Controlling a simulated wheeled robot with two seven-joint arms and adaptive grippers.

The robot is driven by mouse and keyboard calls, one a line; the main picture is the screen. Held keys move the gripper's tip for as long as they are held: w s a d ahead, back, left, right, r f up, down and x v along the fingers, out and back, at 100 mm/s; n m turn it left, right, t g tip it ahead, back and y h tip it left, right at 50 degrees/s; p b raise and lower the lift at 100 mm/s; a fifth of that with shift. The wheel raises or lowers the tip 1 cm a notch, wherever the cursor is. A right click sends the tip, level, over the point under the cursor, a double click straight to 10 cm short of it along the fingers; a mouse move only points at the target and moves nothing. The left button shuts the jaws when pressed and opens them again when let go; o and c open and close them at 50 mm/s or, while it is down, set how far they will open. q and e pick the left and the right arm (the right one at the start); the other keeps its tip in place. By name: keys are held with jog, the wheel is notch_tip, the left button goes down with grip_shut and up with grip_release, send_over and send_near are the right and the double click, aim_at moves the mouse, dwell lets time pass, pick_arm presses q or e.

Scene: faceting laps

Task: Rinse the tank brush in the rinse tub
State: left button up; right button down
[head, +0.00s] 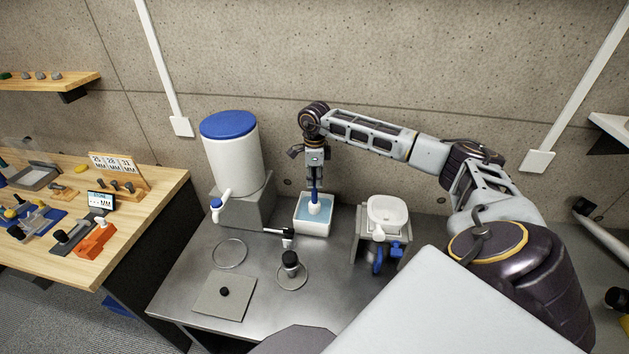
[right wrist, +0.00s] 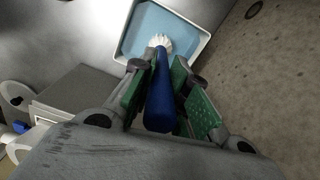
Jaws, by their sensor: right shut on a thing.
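The tank brush (head: 315,196) has a blue handle and a white bristle head. My right gripper (head: 314,182) is shut on its handle and holds it upright, head down, over the rinse tub (head: 300,228). The rinse tub is a white square basin with light blue water. In the right wrist view the blue handle of the brush (right wrist: 160,95) lies between the green pads of my right gripper (right wrist: 160,88). The white bristles are over the blue water of the tub (right wrist: 125,45); I cannot tell how deep they reach. My left gripper is not in view.
A white tank with a blue lid (head: 232,155) and tap stands left of the tub. A small white basin on a stand (head: 388,215) with blue valves is to the right. A grey plate (head: 225,300), a ring (head: 230,253) and a black-knobbed piece (head: 291,265) lie in front.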

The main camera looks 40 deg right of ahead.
aim_at(314, 171)
jog(key=shift+r+p, duration=0.4)
jog(key=shift+r, duration=0.7)
jog(key=shift+r+p, duration=0.4)
jog(key=shift+p, duration=0.05)
jog(key=shift+r+p, duration=0.5)
jog(key=shift+r, duration=0.7)
jog(key=shift+r+p, duration=0.3)
jog(key=shift+p, duration=0.15)
jog(key=shift+r+p, duration=0.4)
jog(key=shift+r, duration=0.2)
jog(key=shift+r+p, duration=0.65)
jog(key=shift+r, duration=0.75)
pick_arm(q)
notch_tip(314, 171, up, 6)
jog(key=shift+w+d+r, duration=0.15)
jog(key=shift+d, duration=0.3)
